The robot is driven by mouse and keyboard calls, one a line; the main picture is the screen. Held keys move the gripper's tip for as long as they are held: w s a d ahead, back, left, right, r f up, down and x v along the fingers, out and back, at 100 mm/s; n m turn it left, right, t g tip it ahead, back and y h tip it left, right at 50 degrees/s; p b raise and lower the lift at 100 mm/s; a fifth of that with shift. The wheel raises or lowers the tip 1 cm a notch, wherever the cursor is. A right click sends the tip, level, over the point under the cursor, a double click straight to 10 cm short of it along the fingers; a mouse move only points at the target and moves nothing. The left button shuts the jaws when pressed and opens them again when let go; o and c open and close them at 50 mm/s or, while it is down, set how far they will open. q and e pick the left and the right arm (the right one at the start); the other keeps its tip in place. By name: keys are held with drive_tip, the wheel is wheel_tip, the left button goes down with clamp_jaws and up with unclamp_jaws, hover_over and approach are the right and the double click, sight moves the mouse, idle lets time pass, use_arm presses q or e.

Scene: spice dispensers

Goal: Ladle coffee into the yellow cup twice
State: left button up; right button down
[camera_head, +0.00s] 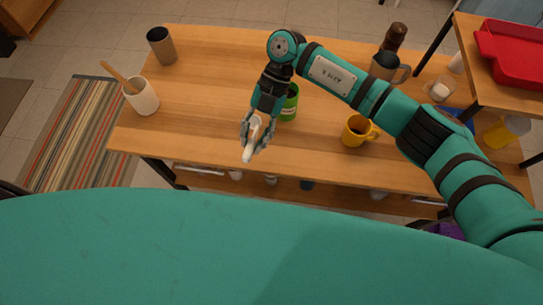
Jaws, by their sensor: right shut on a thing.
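My right arm reaches in from the right. Its gripper (258,132) is shut on a small white utensil, seemingly the ladle (249,145), above the front part of the wooden table. The ladle points down toward the table's front edge; whether it holds coffee cannot be told. A green canister (289,105) with a pale label stands just right of and behind the gripper, partly hidden by my arm; its contents are not clear. The yellow cup (355,131) stands upright to the right near the front edge, its handle to the right, apart from the gripper. My left gripper is not in view.
On the wooden table (210,85), a white pot with a wooden utensil (144,98) and a dark cup (161,47) stand at left. A grey mug (383,67) and a dark brown bottle (395,37) stand at back right. A red tray (512,55) lies on a side table.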

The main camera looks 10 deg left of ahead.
drive_tip(key=w+d+r+m+t+y+p, duration=0.1)
drive_tip(key=w+r+m+t+y+p, duration=0.2)
drive_tip(key=w+m+t, duration=0.4)
drive_tip(key=w+d+r+m+t+y+p, duration=0.1)
drive_tip(key=w+r+m+t+y+p, duration=0.3)
drive_tip(key=w+m, duration=0.7)
drive_tip(key=m+t+y+p, duration=0.1)
drive_tip(key=t+y+p, duration=0.1)
drive_tip(key=t+y, duration=0.1)
drive_tip(key=shift+w+d+r+t+y, duration=0.25)
drive_tip(key=shift+r+t+y, duration=0.05)
drive_tip(key=shift+y, duration=0.3)
drive_tip(key=shift+f, duration=0.1)
